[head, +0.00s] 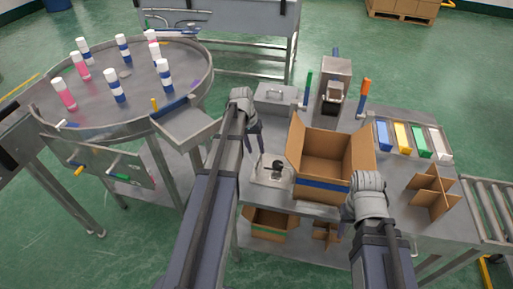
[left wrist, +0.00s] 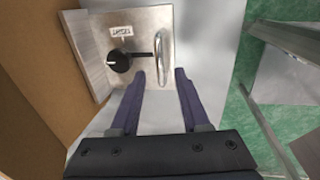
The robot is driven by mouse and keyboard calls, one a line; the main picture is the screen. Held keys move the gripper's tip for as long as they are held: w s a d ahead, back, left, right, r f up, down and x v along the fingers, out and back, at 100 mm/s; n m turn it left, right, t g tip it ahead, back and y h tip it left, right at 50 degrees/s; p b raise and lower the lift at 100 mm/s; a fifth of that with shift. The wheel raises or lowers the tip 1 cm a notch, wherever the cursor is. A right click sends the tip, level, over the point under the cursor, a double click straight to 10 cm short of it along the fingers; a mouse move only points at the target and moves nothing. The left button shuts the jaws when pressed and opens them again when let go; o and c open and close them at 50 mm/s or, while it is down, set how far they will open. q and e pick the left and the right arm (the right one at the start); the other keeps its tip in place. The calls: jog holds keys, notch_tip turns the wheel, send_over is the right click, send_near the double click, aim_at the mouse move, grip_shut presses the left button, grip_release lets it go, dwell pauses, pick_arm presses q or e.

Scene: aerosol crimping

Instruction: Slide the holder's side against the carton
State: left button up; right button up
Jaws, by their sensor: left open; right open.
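The holder (head: 268,172) is a small metal plate with a black knob and an upright handle, on the table just left of the open cardboard carton (head: 322,186). In the left wrist view the holder (left wrist: 105,60) has a raised side facing the carton wall (left wrist: 30,100). I cannot tell whether they touch. My left gripper (head: 256,148) is open and empty. In the left wrist view its fingertips (left wrist: 160,74) are spread just short of the handle, which lies between their lines. My right gripper (head: 347,208) is open at the carton's front right corner, its fingers mostly hidden.
A grey box with a handle (head: 276,97) and a press-like machine (head: 334,85) stand behind. Coloured bins (head: 403,138) and a cardboard divider (head: 433,190) are to the right. A round table (head: 135,85) with several bottles is at the left.

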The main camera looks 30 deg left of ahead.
pick_arm(q)
jog(key=r+p, duration=0.1)
jog(key=r, duration=0.1)
jog(key=r+p, duration=0.2)
jog(key=shift+s+a, duration=0.1)
jog(key=shift+a, duration=0.3)
pick_arm(e)
notch_tip(320, 180, up, 4)
jog(key=shift+r, duration=0.1)
